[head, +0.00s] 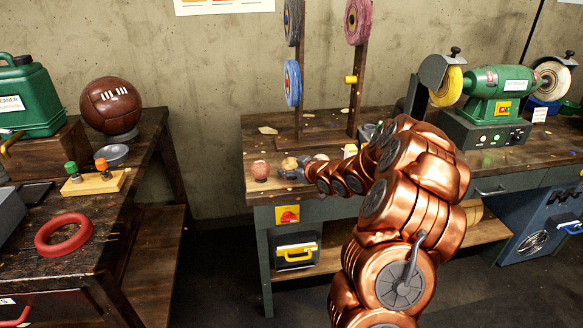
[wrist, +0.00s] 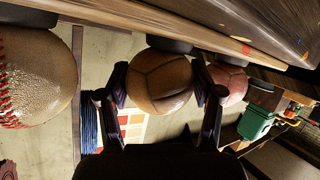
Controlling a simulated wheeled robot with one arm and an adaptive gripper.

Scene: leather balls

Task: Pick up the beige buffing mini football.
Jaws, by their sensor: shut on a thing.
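The beige mini football (head: 289,164) is at the front left of the back workbench, partly hidden by my gripper in the head view. In the wrist view the tan, seamed ball (wrist: 158,82) sits between the two dark fingers of my gripper (wrist: 160,88), which are shut on it from both sides. In the head view my gripper (head: 302,166) reaches in from the right. A dark round stand (wrist: 168,45) is right against the ball in the wrist view; I cannot tell whether they touch.
A reddish ball (head: 260,171) stands close beside the held ball, just past one finger (wrist: 230,83). A baseball with red stitching (wrist: 36,78) is on the other side. A wheel rack (head: 299,110) and green grinder (head: 495,92) stand behind on the bench.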

